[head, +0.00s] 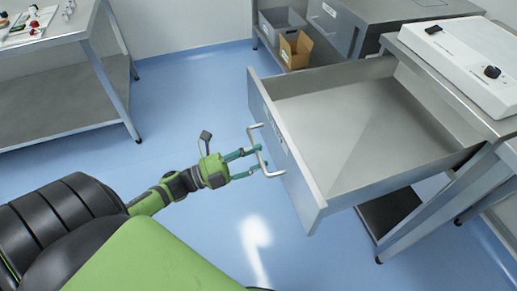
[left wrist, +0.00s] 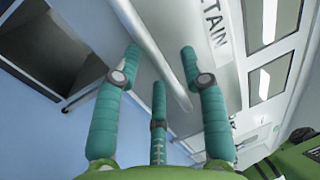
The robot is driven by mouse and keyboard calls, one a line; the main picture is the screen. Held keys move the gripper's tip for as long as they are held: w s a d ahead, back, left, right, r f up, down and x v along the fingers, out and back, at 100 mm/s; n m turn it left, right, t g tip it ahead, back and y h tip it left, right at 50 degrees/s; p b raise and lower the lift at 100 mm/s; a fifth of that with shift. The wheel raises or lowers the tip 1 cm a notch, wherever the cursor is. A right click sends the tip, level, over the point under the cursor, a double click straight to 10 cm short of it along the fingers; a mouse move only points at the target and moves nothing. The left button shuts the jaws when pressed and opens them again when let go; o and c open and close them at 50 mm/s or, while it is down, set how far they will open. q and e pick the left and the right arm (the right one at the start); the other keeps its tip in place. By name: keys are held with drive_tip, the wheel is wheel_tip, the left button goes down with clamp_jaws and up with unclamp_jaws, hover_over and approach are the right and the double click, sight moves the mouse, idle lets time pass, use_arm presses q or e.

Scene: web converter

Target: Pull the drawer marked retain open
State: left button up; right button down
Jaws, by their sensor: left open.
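The grey metal drawer (head: 345,125) stands pulled well out of the workbench at right in the head view, and its inside looks empty. Its bar handle (head: 251,134) is on the front panel. In the left wrist view a label (left wrist: 215,25) on the front shows the letters "TAIN"; its start is cut off. My left gripper (head: 257,159) is at the handle with its teal fingers open. In the left wrist view the handle bar (left wrist: 158,58) runs between the spread fingers; I cannot tell whether they touch it. My right gripper is not in view.
A white device (head: 460,65) sits on the bench above the drawer. A cardboard box (head: 295,48) and a grey bin (head: 280,22) stand on a low shelf behind. A steel table (head: 60,85) is at far left. The blue floor between is clear.

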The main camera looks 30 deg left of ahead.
use_arm(q)
drive_tip(key=v, duration=1)
drive_tip(key=shift+s+a, duration=0.25)
drive_tip(key=a+f+n+y+p, duration=0.35)
drive_tip(key=f+n+y, duration=0.65)
drive_tip(key=f, duration=0.4)
drive_tip(key=s+d+f+n+g+y+p, duration=0.2)
drive_tip(key=s+f+n+g, duration=0.4)
drive_tip(key=f, duration=0.5)
drive_tip(key=s+d+f+n+g+p, duration=0.1)
drive_tip(key=s+d+f+n+g, duration=0.2)
drive_tip(key=s+d+f, duration=0.3)
drive_tip(key=s+d+f+n+g+p, duration=0.1)
drive_tip(key=s+d+f+n+g, duration=0.3)
drive_tip(key=s, duration=0.9)
drive_tip(key=shift+s+d+f+g, duration=0.25)
drive_tip(key=shift+d+f+g, duration=0.65)
drive_tip(key=shift+f+g, duration=0.1)
